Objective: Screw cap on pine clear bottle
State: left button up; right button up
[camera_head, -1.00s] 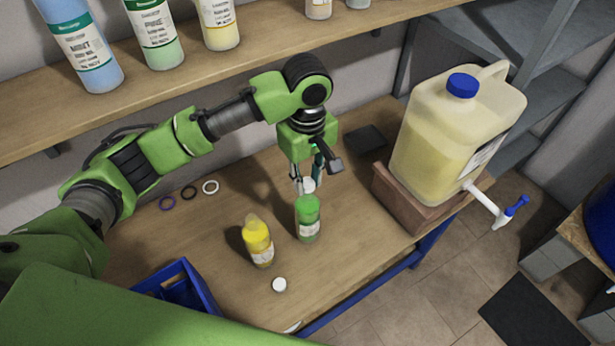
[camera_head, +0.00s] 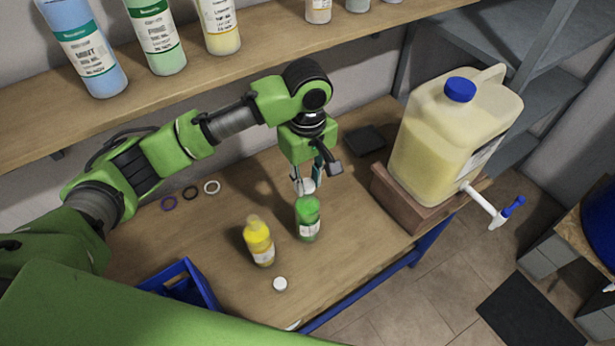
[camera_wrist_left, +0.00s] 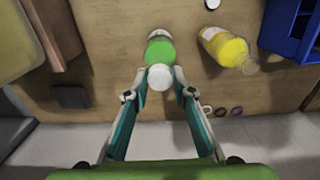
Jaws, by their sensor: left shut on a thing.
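The green bottle (camera_head: 307,222) with a white label stands upright on the workbench; it is the pine clear one by its colour, though its label is too small to read. My left gripper (camera_head: 306,184) is shut on a white cap (camera_wrist_left: 160,77), just behind the bottle's top in the head view. In the wrist view the cap sits between the fingertips and overlaps the near end of the green bottle (camera_wrist_left: 160,49). I cannot tell whether cap and bottle neck touch. My right gripper is not in view.
A yellow bottle (camera_head: 259,243) stands left of the green one, and a loose white cap (camera_head: 280,284) lies in front. A blue crate (camera_head: 183,284) is at front left. Coloured rings (camera_head: 190,193) lie behind. A large jug (camera_head: 449,135) with a tap stands right on a brown block.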

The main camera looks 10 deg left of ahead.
pick_arm(q)
jog(key=shift+f+p, duration=0.45)
jog(key=shift+f, duration=0.05)
dwell(0.9)
jog(key=shift+f+p, duration=0.7)
jog(key=shift+p, duration=0.4)
dwell(1.4)
jog(key=shift+m+p, duration=0.6)
jog(key=shift+m, duration=0.1)
jog(key=shift+f+m, duration=0.1)
jog(key=shift+m, duration=0.6)
jog(key=m, duration=0.3)
jog(key=shift+s, duration=0.1)
jog(key=m, duration=0.2)
jog(key=shift+m, duration=0.4)
jog(key=shift+a+m, duration=0.1)
jog(key=shift+m, duration=1.4)
